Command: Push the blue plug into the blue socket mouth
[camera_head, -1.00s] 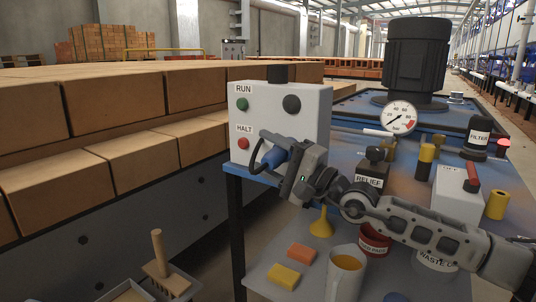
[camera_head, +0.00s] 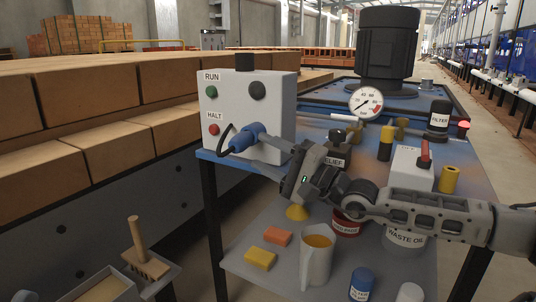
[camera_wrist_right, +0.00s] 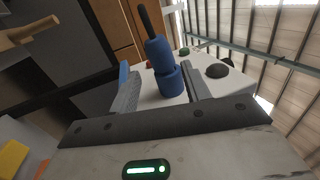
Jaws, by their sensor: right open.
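The blue plug (camera_head: 241,141), with a black cable looping from its left end, sits against the front of the grey control box (camera_head: 277,109). In the wrist view, the plug (camera_wrist_right: 157,50) runs in line with a lower blue section (camera_wrist_right: 172,82) near the box face. I cannot tell the socket mouth from the plug there, nor how deep the plug sits. My right gripper (camera_head: 276,144) is open and empty, right of the plug and pointing at it. In the wrist view its fingers (camera_wrist_right: 160,88) stand apart on either side of the lower blue section. My left gripper is not in view.
The box stands on a blue cart top with a pressure gauge (camera_head: 365,103) and a white box with a red lever (camera_head: 409,168). The lower shelf holds a beaker (camera_head: 316,262), sponges and cans. Stacked bricks (camera_head: 90,95) line the left.

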